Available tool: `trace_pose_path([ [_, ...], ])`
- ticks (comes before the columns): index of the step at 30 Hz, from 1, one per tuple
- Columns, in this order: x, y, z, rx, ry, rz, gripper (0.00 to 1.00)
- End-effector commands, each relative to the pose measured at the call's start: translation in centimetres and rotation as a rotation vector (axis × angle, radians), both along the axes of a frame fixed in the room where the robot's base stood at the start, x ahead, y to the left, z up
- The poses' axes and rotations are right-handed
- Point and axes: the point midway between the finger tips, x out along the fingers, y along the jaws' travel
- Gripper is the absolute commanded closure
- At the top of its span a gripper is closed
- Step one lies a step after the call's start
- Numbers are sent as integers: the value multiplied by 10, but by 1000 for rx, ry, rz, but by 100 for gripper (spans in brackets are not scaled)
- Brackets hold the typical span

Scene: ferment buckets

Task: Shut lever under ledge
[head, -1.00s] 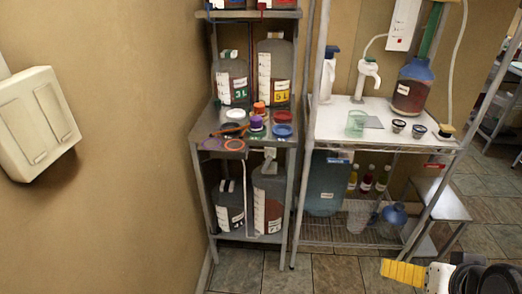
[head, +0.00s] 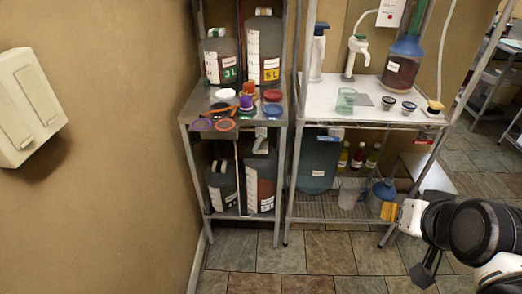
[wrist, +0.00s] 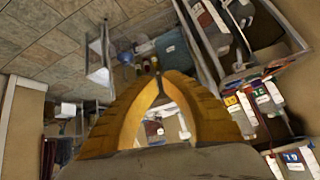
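My gripper (wrist: 162,84) has yellow fingers that come together at their tips in the wrist view, with nothing seen between the tips. In the head view its yellow finger (head: 389,211) shows at the lower right, in front of the right rack and well apart from the left rack. On the left rack, a ledge-like metal shelf (head: 190,112) sits above two labelled jugs, a left one (head: 221,186) and a right one (head: 262,184). A small pale part (head: 261,136) shows at the right jug's top, under the shelf. I cannot tell whether it is a lever.
Caps and lids, including a purple cap (head: 246,103), lie on the left shelf. Two larger jugs (head: 264,55) stand behind them. The right rack's white top (head: 322,92) holds a green cup (head: 346,101) and a pump bottle (head: 358,56). The tiled floor (head: 330,252) in front is clear.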

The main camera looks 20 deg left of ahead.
Motion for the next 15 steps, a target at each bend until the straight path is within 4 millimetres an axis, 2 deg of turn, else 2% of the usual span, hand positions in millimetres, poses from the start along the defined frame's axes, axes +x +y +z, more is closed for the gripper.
trace_pose_path([
  [1,22,17,15,46,-40,14,100],
  [6,96,79,61,250,-190,35,100],
  [12,171,149,103,502,-337,24,100],
  [15,204,179,118,628,-398,1,100],
])
